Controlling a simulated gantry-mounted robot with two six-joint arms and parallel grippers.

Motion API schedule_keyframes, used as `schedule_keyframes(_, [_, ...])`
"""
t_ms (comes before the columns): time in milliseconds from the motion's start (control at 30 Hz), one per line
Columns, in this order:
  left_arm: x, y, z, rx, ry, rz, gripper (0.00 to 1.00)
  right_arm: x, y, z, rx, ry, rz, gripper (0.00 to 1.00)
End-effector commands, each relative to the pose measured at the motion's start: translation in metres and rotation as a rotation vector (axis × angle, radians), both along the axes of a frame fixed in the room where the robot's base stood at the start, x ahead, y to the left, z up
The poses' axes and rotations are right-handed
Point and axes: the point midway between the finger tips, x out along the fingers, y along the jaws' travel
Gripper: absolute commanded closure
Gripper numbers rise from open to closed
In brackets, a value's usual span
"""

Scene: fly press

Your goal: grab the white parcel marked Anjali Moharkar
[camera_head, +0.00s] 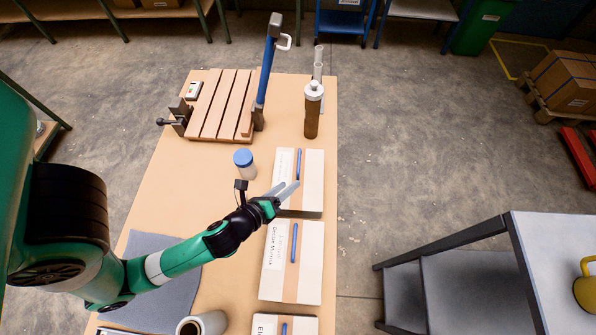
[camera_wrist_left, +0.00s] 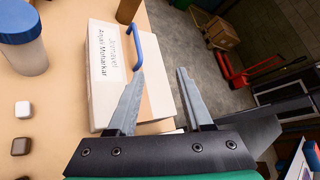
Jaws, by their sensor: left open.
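The white parcel marked Anjali Moharkar (camera_wrist_left: 106,75) lies on the table in the left wrist view. It has a tan band and a blue handle (camera_wrist_left: 136,52) on top. In the head view it is the far parcel (camera_head: 312,170). My left gripper (camera_head: 290,187) is open over its near part, partly hiding it. In the left wrist view the open fingers (camera_wrist_left: 158,95) are empty, with the left finger in front of the parcel and the handle beyond its tip. I cannot tell whether they touch. My right gripper is not in view.
A second white parcel (camera_head: 312,262) with a blue handle lies nearer, and a third (camera_head: 268,325) at the bottom edge. A blue-lidded jar (camera_head: 245,165), a brown bottle (camera_head: 312,112) and a slatted wooden board (camera_head: 212,118) stand around.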

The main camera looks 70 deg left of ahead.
Motion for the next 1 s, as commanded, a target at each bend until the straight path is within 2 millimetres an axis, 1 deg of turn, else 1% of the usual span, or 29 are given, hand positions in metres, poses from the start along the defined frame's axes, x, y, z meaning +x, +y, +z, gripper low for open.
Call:
schedule_keyframes(33, [-0.017,0.001,0.000,0.009,0.048,0.001,0.49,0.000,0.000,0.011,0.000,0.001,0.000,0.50])
schedule_keyframes(100, [-0.029,0.001,-0.007,0.018,0.083,0.001,0.49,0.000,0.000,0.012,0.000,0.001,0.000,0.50])
schedule_keyframes(167, [-0.032,0.001,-0.010,0.020,0.093,0.001,0.49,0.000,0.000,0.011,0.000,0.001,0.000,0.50])
schedule_keyframes(233, [-0.031,0.002,-0.012,0.020,0.093,0.001,0.49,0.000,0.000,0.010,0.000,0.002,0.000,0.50])
schedule_keyframes(333, [-0.024,0.007,-0.018,0.018,0.092,0.006,0.49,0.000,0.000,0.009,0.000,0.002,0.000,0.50])
schedule_keyframes(500, [0.000,0.025,-0.034,0.018,0.088,0.007,0.49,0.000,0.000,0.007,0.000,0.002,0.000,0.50])
schedule_keyframes(600, [0.010,0.031,-0.041,0.018,0.088,0.003,0.49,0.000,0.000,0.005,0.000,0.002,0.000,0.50])
schedule_keyframes(833, [0.017,0.036,-0.046,0.017,0.088,0.002,0.49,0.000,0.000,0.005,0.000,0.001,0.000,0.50])
schedule_keyframes(1000, [0.034,0.055,-0.059,0.018,0.087,0.006,0.49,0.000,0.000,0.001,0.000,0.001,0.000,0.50])
